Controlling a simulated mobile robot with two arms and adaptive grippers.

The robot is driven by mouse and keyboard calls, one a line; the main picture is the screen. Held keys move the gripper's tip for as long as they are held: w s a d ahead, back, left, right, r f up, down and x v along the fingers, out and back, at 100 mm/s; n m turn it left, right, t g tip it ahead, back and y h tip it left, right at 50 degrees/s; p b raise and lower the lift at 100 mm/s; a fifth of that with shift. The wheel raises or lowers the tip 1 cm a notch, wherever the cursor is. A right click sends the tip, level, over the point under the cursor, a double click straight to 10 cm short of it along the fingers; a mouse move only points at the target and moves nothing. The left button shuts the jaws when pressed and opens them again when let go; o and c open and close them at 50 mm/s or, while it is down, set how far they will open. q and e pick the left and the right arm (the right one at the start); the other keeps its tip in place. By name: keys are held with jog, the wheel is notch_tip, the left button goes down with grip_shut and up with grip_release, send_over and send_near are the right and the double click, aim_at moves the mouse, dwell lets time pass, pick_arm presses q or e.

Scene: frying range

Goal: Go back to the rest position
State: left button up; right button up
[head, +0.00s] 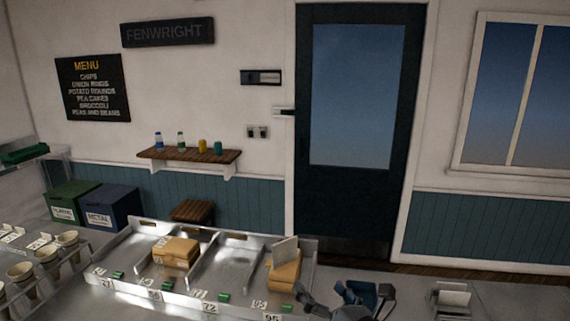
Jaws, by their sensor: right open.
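My right gripper (345,300) shows at the bottom of the head view, right of the middle, its fingers apart and nothing seen between them. It is just to the right of the metal counter rack with numbered bays (215,265). A closed tan box (176,252) sits in a left bay of the rack. Another tan box (284,272) with its lid raised sits in the right bay, a little left of my right gripper. I cannot tell what is inside it. My left gripper is not in view.
Several cups (47,256) stand in a holder at the lower left. A green bin (68,203) and a blue bin (108,209) stand behind. A wall shelf (190,155) holds bottles. A metal holder (453,297) stands at the lower right. A dark door (350,215) is at the back.

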jog(key=s+d+f+m+g+h, duration=0.35)
jog(key=s+f+m, duration=0.35)
jog(key=s+m, duration=0.4)
jog(key=s+d+f+m+g+h, duration=0.2)
jog(key=s+d+f+m+g, duration=0.4)
jog(key=s+m, duration=0.5)
jog(key=s+d+f+m+g+h, duration=0.2)
jog(key=s+d+f+m+h, duration=0.15)
jog(key=s+f+m, duration=0.75)
notch_tip(320, 180, down, 30)
jog(key=m+g+y+b, duration=0.1)
jog(key=g+b, duration=0.1)
jog(key=b, duration=0.5)
pick_arm(q)
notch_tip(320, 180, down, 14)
jog(key=b, duration=0.6)
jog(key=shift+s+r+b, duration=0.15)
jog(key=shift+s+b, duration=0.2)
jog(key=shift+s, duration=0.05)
pick_arm(e)
jog(key=s+d+f, duration=0.1)
jog(key=s+f, duration=0.8)
jog(key=f, duration=0.3)
jog(key=s+d+f+g, duration=0.1)
jog(key=s+d+f, duration=0.1)
jog(key=s+f, duration=0.6)
notch_tip(320, 180, down, 4)
jog(key=shift+s+d, duration=0.15)
jog(key=shift+s, duration=0.25)
